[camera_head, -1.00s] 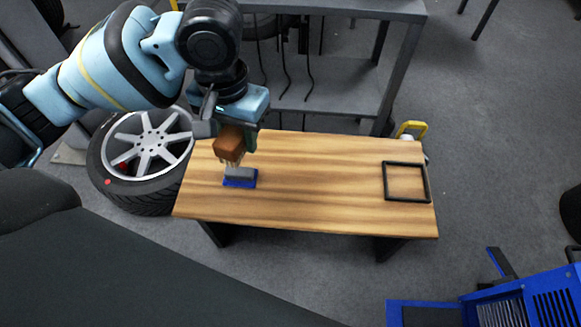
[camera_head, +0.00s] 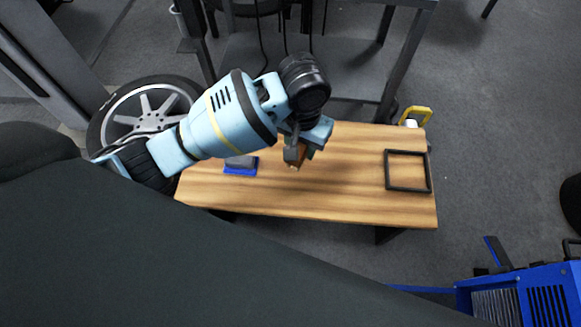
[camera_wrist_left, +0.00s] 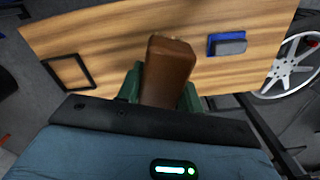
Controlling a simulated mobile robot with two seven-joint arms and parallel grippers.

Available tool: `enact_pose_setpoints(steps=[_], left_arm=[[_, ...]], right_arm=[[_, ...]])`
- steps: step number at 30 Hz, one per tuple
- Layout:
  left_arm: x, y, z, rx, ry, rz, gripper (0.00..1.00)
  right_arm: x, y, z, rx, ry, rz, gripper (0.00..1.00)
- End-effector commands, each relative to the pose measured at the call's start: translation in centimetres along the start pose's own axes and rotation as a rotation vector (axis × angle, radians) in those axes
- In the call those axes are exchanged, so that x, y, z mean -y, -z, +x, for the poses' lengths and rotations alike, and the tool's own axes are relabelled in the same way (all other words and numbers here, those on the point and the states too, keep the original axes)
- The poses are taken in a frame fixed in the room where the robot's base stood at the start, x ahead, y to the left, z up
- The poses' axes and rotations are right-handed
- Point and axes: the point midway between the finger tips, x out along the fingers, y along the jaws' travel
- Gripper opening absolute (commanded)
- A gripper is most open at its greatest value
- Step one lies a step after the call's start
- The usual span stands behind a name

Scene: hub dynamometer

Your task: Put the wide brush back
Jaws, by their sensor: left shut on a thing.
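My left gripper (camera_head: 298,156) is shut on the wide brush, whose brown block (camera_wrist_left: 168,72) shows between the green fingers in the left wrist view. In the head view only a small part of the brush (camera_head: 296,158) shows below the gripper, over the middle of the wooden bench. Its bristles are mostly hidden. A black square frame (camera_head: 388,172) lies flat on the bench's right end and is empty; it also shows at the left in the left wrist view (camera_wrist_left: 47,67). My right gripper is not in view.
A blue tray with a grey block (camera_head: 241,165) sits on the left part of the wooden bench (camera_head: 340,190). A wheel (camera_head: 145,112) lies left of the bench. A grey shelf stands behind. The bench between gripper and frame is clear.

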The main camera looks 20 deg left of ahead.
Motion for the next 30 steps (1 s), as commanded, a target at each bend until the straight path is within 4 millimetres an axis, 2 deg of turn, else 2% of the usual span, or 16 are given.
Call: enact_pose_setpoints(steps=[1, 6, 9, 13, 18, 22, 26, 30], left_arm=[[-1.1, -0.7, 1.9, 0.011, -0.008, -0.002, 0.15], [-2.8, -3.0, 7.4, 0.003, -0.008, -0.005, 0.15], [-3.5, -4.8, 10.1, -0.003, -0.006, -0.001, 0.15], [-4.0, -7.2, 12.8, -0.010, -0.004, 0.007, 0.15], [-4.4, -9.0, 14.5, -0.018, -0.001, 0.017, 0.15], [-4.5, -9.4, 14.9, -0.021, 0.002, 0.020, 0.15], [-4.4, -9.3, 14.9, -0.022, 0.003, 0.020, 0.15], [-3.5, -8.0, 15.2, -0.022, 0.004, 0.019, 0.15]], right_arm=[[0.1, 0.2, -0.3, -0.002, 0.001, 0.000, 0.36], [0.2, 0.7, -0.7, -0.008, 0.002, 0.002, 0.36], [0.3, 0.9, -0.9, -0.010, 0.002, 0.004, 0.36], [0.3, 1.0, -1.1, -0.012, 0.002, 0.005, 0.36], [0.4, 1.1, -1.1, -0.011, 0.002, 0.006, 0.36], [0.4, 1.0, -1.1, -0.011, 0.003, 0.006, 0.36], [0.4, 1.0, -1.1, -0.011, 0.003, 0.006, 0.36], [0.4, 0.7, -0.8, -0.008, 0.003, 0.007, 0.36]])
